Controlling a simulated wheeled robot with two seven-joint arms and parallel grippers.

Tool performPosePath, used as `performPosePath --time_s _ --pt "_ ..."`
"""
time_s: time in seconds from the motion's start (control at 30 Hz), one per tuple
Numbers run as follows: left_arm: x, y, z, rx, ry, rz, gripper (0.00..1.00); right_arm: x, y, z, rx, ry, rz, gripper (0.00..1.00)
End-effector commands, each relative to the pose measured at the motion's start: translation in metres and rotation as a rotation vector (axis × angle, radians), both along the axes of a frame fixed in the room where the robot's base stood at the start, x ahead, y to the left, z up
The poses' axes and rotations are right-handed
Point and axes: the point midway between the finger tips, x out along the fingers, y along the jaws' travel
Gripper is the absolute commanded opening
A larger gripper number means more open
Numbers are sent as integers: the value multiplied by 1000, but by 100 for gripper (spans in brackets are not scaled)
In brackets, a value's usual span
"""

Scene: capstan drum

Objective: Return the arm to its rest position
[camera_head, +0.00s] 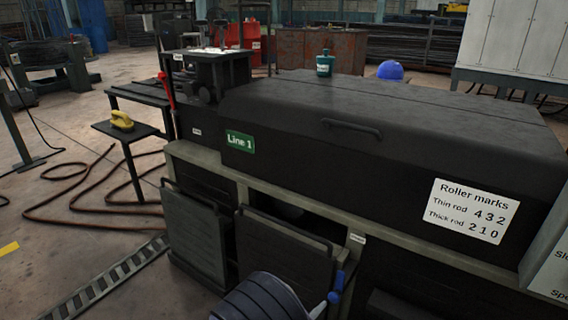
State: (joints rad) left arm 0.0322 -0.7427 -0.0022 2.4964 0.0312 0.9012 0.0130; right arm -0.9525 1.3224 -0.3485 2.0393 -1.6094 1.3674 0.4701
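Neither of my grippers shows in the head view, and I see no part that is surely one of my arms. The dark machine "Line 1" (240,141) fills the middle and right, with its long black cover (400,110) closed and a handle (352,128) on the cover's front. A dark ribbed round body (262,298) shows at the bottom edge, cut off by the frame. A blue-gripped lever (336,288) stands just right of it. What these two join to below is hidden.
A white "Roller marks" sign (472,211) is on the machine front. A teal canister (324,63) and blue helmet (390,70) are at the cover's far edge. A yellow object (121,120) lies on a small side table. A brown hose (68,218) and slotted floor strip (110,280) lie left.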

Motion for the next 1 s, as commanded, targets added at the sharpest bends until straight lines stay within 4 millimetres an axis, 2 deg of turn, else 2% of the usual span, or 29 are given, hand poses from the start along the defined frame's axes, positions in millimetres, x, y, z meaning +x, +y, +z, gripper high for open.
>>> performPosePath --time_s 0.07,0.2,0.3,0.4,0.53,0.7,0.83,1.0 --pt "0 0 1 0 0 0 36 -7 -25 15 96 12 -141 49" --pt "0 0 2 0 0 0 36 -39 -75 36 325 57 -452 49" --pt "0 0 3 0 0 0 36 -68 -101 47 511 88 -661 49" --pt "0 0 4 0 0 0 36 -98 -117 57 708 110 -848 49" --pt "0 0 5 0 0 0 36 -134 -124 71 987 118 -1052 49" --pt "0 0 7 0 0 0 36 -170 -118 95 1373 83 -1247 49" --pt "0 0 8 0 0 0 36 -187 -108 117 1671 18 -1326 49" --pt "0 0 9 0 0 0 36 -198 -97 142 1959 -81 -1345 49"
